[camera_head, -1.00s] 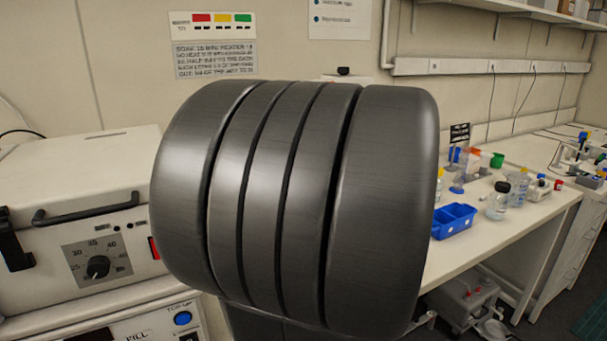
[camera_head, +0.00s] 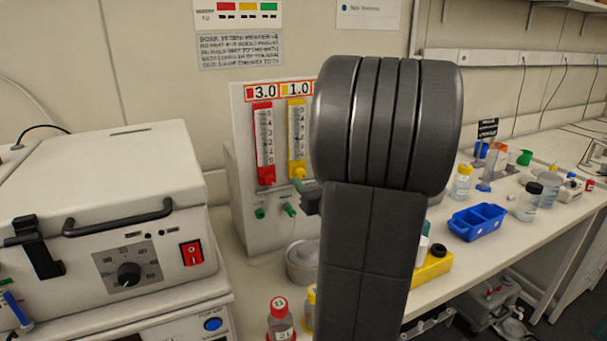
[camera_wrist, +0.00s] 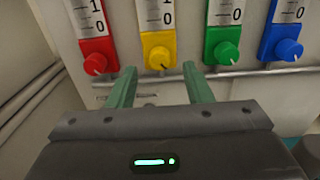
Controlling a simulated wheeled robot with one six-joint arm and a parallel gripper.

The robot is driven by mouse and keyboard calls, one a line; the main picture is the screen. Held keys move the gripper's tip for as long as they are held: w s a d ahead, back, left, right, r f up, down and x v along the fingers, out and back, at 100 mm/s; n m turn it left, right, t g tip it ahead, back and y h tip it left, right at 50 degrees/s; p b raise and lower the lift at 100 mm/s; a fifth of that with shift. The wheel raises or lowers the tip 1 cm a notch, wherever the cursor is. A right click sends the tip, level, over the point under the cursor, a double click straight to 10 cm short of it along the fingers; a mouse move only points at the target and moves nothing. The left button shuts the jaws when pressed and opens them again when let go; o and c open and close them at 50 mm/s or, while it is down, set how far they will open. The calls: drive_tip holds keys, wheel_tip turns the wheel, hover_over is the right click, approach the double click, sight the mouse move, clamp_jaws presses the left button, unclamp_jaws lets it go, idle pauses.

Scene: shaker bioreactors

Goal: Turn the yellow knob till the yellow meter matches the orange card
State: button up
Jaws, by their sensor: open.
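The yellow meter (camera_head: 297,132) is an upright tube with a scale on the grey panel, beside a red one. An orange-framed card reading 1.0 (camera_head: 299,89) is above it. The meter's level is too small to read.
The red knob (camera_wrist: 95,62) is to the left; green (camera_wrist: 226,53) and blue (camera_wrist: 288,51) knobs are to the right. A thin metal rail runs behind the fingers. A beige bath (camera_head: 110,200) stands left of the panel. My arm hides the panel's right side in the head view.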

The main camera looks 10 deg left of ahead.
sight(302, 176)
drive_tip(key=shift+x, duration=1.95)
drive_tip(key=c, duration=1)
drive_tip(key=shift+f, duration=0.1)
